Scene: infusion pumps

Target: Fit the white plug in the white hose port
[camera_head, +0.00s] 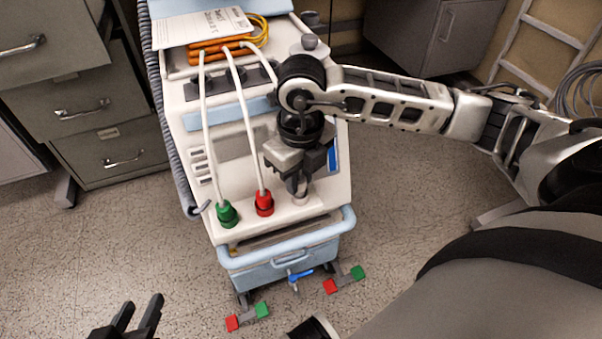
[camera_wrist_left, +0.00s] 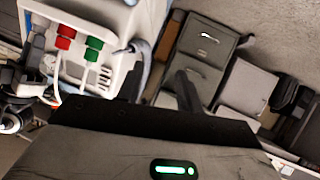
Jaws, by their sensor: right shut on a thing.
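My right gripper (camera_head: 298,187) is shut and points down at the front right of the pump cart's sloped panel. A small white round part (camera_head: 299,199) shows just below its fingertips. It lies in line with the other ports, and I cannot tell how much of it is white plug and how much is white port. The fingers and wrist hide the rest. My left gripper (camera_head: 138,312) is open and empty, low in the head view, away from the cart; its spread fingers also show in the left wrist view (camera_wrist_left: 160,88).
A green plug (camera_head: 228,213) and a red plug (camera_head: 264,203) with white hoses sit left of my right gripper. The cart's blue front rail (camera_head: 290,248) is below them. Orange and yellow coiled hoses (camera_head: 222,50) lie at the cart's back. Grey cabinets (camera_head: 105,115) stand left; floor there is clear.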

